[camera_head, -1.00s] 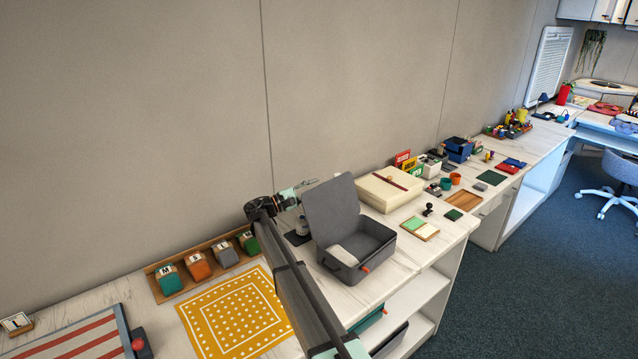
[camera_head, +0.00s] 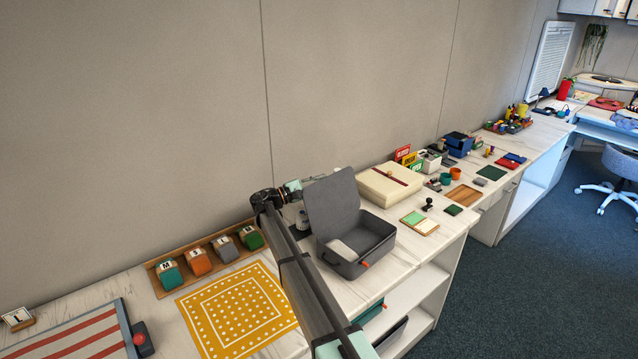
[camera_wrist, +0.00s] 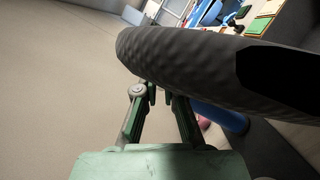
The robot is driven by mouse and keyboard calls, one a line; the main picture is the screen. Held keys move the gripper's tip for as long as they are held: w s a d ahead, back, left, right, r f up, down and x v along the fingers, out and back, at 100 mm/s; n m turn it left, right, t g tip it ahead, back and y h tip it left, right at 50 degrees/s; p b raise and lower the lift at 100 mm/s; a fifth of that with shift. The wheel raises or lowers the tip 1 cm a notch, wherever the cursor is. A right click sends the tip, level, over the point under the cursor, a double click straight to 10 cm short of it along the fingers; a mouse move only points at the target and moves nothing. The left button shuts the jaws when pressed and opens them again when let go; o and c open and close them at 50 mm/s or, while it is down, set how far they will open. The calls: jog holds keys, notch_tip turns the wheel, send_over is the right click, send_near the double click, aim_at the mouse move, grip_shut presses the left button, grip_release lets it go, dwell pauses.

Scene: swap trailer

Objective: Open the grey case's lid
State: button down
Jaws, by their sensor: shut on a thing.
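The grey case (camera_head: 357,262) stands on the white counter with its lid (camera_head: 333,208) raised upright, leaning a little back. Its inside shows, with a pale patch on the floor. My gripper (camera_head: 314,178) is at the lid's upper left edge, with its fingertips partly hidden behind the lid. In the wrist view, the fingers of my gripper (camera_wrist: 153,92) are close together against a thick dark grey textured edge, which looks like the lid (camera_wrist: 190,58). The exact contact is hidden.
A cream box (camera_head: 389,186) stands just behind the case to the right. A yellow dotted mat (camera_head: 237,309) and a wooden tray (camera_head: 153,277) of coloured blocks lie to the left. A green-and-cream pad (camera_head: 420,223) lies right of the case. The wall is close behind.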

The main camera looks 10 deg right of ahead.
aim_at(325, 180)
jog(key=s+m+b, duration=0.1)
jog(key=s+d+b, duration=0.1)
jog(key=shift+d+r+m+b, duration=0.1)
jog(key=shift+r+m+b, duration=0.25)
jog(key=shift+m+b, duration=0.05)
jog(key=shift+s+d+r+m+g, duration=0.15)
jog(key=shift+r+m+g, duration=0.15)
jog(key=shift+r+g, duration=0.1)
jog(key=c, duration=1.3)
grip_release()
jog(key=v, duration=1.2)
jog(key=shift+r, duration=0.2)
